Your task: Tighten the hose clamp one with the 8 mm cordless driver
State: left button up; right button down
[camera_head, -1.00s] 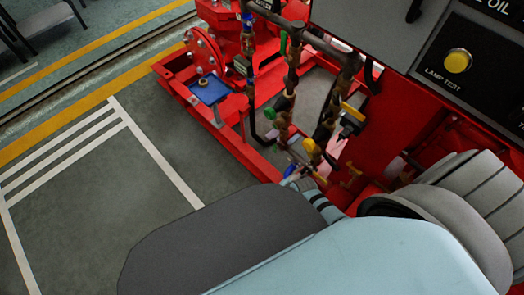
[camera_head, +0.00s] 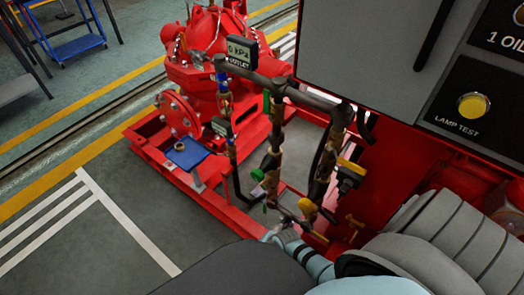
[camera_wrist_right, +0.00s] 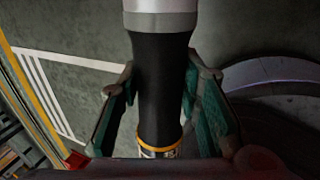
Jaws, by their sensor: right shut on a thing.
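In the right wrist view my right gripper (camera_wrist_right: 162,82) is shut around the black, round body of the cordless driver (camera_wrist_right: 158,55). The driver has a silver-grey section at the top of that view and an orange ring with a label at the bottom. Its tip is out of view. In the head view, pipes and hoses (camera_head: 273,150) with several fittings rise from the red pumpset frame. I cannot single out hose clamp one; it may be too small or hidden. A pale blue, dark-banded part of my arm (camera_head: 313,262) reaches toward the lower pipework. My left gripper cannot be made out.
A yellow-handled valve (camera_head: 350,168) and a blue plate (camera_head: 186,153) stand by the pipes. A grey control panel with a yellow lamp-test button (camera_head: 473,105) is on the right. The marked floor (camera_head: 95,235) at the left is open.

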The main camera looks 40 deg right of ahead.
pick_arm(q)
jog(key=w+d+f+t+b, duration=0.1)
jog(key=w+d+f+b, duration=0.1)
jog(key=w+b, duration=0.9)
jog(key=b, duration=0.4)
jog(key=shift+w+f+t+b, duration=0.15)
jog(key=shift+f+t+b, duration=0.15)
jog(key=shift+f+b, duration=0.1)
pick_arm(e)
notch_tip(320, 180, down, 17)
pick_arm(q)
jog(key=shift+f, duration=0.1)
jog(key=shift+d+r+b, duration=0.15)
jog(key=shift+r+b, duration=0.2)
jog(key=shift+r, duration=0.6)
pick_arm(e)
jog(key=d, duration=0.2)
jog(key=w+d, duration=0.1)
jog(key=d, duration=0.1)
jog(key=shift+w+d+r, duration=0.1)
jog(key=shift+w, duration=0.05)
jog(key=shift+d, duration=0.1)
